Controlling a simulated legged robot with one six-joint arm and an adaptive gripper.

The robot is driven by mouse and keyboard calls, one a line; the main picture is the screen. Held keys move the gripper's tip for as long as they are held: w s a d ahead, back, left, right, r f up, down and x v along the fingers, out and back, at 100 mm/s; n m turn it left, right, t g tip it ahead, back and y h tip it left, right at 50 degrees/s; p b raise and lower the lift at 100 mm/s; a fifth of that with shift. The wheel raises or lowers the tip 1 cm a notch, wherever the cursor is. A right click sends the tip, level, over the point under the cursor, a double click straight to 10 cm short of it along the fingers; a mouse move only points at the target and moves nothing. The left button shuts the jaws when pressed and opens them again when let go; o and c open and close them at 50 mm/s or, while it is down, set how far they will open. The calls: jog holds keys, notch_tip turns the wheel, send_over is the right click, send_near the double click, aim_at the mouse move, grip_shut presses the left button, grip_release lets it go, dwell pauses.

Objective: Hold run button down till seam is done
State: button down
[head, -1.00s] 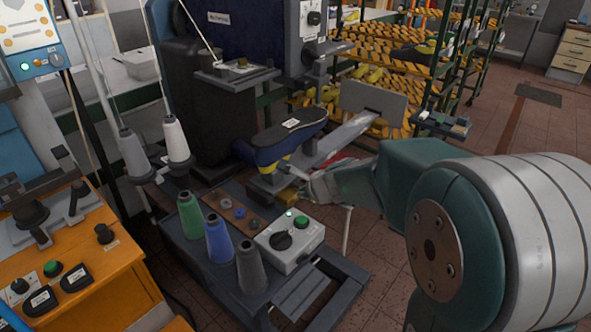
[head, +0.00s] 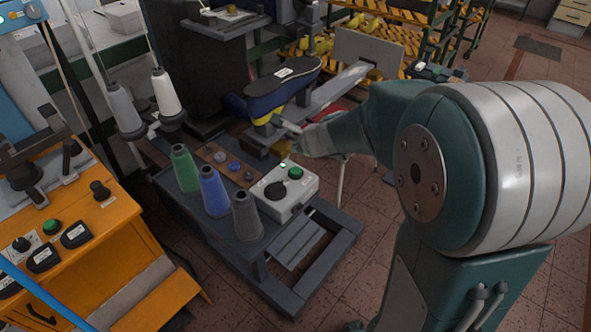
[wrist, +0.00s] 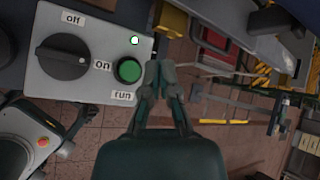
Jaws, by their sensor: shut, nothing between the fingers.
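The grey control box (head: 298,206) stands on the dark machine base. Its green run button (wrist: 129,69) and black off/on knob (wrist: 62,56) face me in the wrist view. The knob's pale mark points toward "on". A small white lamp (wrist: 134,40) above the button is lit. My gripper (wrist: 160,66) is shut and empty. In the wrist view its fingertips appear just right of the run button, overlapping the box's edge. In the head view my gripper (head: 280,123) appears beyond the box, apart from the button. The button looks unpressed.
Green (head: 184,168), blue (head: 213,192) and grey (head: 247,216) thread cones stand left of the box. A shoe last (head: 283,77) sits on the machine behind. An orange cabinet (head: 105,235) with another green button is at left.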

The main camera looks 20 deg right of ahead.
aim_at(297, 171)
jog(key=shift+f, duration=2.7)
jog(key=shift+f, duration=0.15)
jog(key=shift+f, duration=0.2)
